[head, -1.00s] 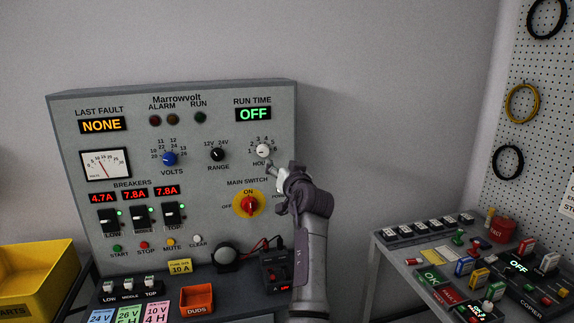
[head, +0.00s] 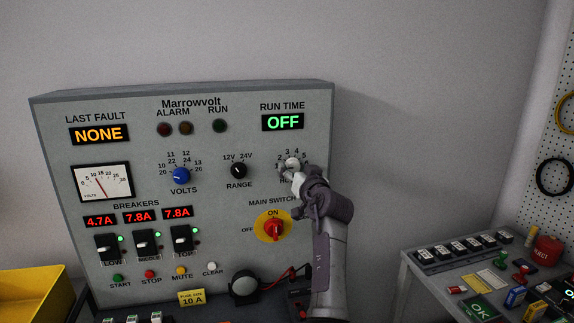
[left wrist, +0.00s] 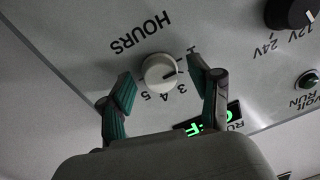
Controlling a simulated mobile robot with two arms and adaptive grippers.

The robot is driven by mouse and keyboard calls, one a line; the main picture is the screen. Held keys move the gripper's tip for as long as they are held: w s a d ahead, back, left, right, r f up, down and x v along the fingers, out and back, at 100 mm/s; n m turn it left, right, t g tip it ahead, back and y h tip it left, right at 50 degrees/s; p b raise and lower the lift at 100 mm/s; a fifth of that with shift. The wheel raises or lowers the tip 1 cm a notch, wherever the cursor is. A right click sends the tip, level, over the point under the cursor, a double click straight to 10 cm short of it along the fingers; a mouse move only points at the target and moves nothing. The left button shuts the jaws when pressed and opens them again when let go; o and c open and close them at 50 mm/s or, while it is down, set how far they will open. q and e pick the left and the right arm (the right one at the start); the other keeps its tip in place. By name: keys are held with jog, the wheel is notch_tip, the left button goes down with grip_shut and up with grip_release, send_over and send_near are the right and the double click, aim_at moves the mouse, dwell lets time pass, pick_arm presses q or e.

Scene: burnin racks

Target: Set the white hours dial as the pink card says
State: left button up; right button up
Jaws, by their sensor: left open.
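The white hours dial (left wrist: 159,73) is on the grey panel, in the middle of the left wrist view, which shows the panel roughly upside down. Its dark mark points right, towards the scale part behind one finger; 3, 4 and 5 are readable. My left gripper (left wrist: 161,75) is open, one finger on each side of the dial; contact is not clear. In the head view the gripper (head: 294,173) partly covers the dial (head: 291,162). The run time display (head: 283,122) reads OFF. The pink card is outside the current views; earlier it read 10 V, 4 H. My right gripper is not in view.
The black range dial (head: 239,171) is left of the hours dial, and the red main switch (head: 273,229) on a yellow disc is just below my gripper. A side table (head: 425,262) with stamps and small blocks stands right. The wall right of the panel is clear.

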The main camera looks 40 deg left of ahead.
pick_arm(q)
jog(key=shift+w+a, duration=0.2)
jog(key=shift+w, duration=0.05)
jog(key=shift+s+d+r, duration=0.1)
jog(key=shift+d+r, duration=0.05)
jog(key=shift+d, duration=0.1)
jog(key=c, duration=0.5)
jog(key=shift+a, duration=0.1)
jog(key=c, duration=0.6)
jog(key=shift+c, duration=0.2)
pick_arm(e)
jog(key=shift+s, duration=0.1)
